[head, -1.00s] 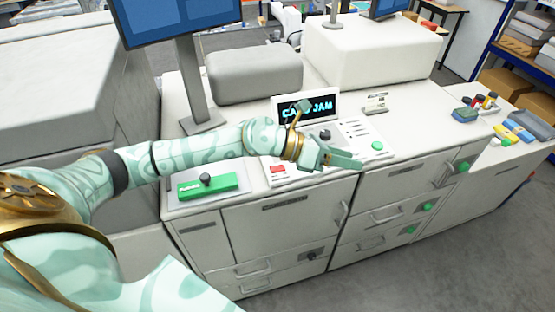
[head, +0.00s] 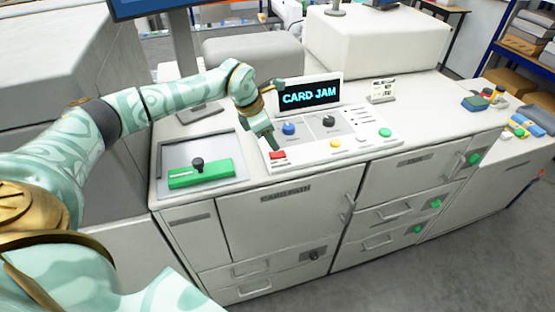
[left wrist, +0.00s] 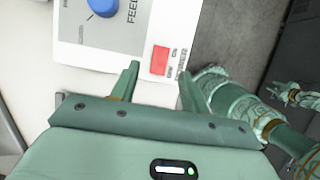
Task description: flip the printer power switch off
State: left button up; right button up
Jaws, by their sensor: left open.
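The red switch (head: 278,155) sits at the lower left corner of the white control panel (head: 310,158); its body looks flat, and I cannot tell which side is pressed. It also shows in the left wrist view (left wrist: 160,61), beside small printed labels. My left gripper (head: 272,143) is open and points down just over the switch. In the left wrist view the switch lies ahead, between the lines of the two fingers (left wrist: 159,73). I see no clear contact. A small patterned limb at the right of that view may hold my right gripper (left wrist: 290,94); its jaws are too small to read.
The panel also has a blue knob (head: 289,128), a black knob (head: 328,121), and yellow (head: 335,143) and green (head: 385,132) buttons. Behind stands a display (head: 310,95) reading "CARD JAM". A green block with a black knob (head: 200,174) lies left in a tray.

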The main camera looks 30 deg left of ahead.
aim_at(281, 153)
pick_arm(q)
jog(key=b+x, duration=0.3)
jog(key=x, duration=0.2)
jog(key=shift+d+f, duration=0.1)
jog(key=shift+f, duration=0.05)
pick_arm(e)
jog(key=f, duration=0.4)
jog(key=shift+s+f, duration=0.25)
jog(key=shift+f, duration=0.05)
